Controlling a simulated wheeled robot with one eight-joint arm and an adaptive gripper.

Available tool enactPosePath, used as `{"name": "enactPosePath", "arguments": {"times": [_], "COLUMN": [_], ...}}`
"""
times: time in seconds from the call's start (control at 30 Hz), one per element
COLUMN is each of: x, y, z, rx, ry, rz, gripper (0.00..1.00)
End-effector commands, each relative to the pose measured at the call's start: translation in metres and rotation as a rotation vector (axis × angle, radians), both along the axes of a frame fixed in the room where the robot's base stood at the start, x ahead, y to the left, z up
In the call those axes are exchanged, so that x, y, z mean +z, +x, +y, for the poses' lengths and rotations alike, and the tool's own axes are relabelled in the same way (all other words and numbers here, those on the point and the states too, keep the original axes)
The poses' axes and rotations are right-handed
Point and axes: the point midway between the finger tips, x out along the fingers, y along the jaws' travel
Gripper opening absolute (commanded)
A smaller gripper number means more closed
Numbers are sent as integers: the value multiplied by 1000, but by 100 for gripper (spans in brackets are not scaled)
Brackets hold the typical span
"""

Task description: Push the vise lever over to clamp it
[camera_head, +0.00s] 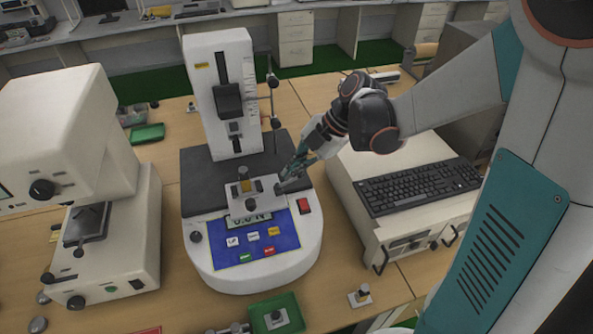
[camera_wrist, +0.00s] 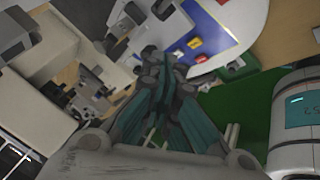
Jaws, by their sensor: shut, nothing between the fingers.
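The vise (camera_head: 248,192) is a small grey metal fixture with brass-coloured parts. It sits on the dark platform of the white test machine (camera_head: 262,275), just behind the blue control panel (camera_head: 262,241). My gripper (camera_head: 284,182) reaches in from the right, low over the platform, with its fingertips close to the vise's right side. It is shut with nothing held. Its teal fingers also show in the wrist view (camera_wrist: 163,62), tips together near the edge of the blue panel (camera_wrist: 215,30). I cannot make out the lever clearly or tell whether the fingertips touch it.
The machine's tall column (camera_head: 223,90) stands behind the vise. A second white instrument (camera_head: 110,250) stands at left. A keyboard (camera_head: 418,187) lies on a beige case at right. A green tray (camera_head: 277,314) sits in front, and a small metal part (camera_head: 360,296) lies right of it.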

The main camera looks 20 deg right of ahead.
Motion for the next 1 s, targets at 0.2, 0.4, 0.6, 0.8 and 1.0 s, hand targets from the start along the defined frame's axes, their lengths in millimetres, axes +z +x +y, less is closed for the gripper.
{"name": "enactPosePath", "arguments": {"times": [0.2,0.4,0.6,0.8,1.0], "x": [28,48,56,56,56], "y": [-5,-9,-11,-11,-11], "z": [-28,-49,-57,-57,-57], "rx": [-3,-2,0,1,1], "ry": [0,1,0,0,0], "rz": [1,0,0,-1,-1], "gripper": [0,0,0,0,0]}}
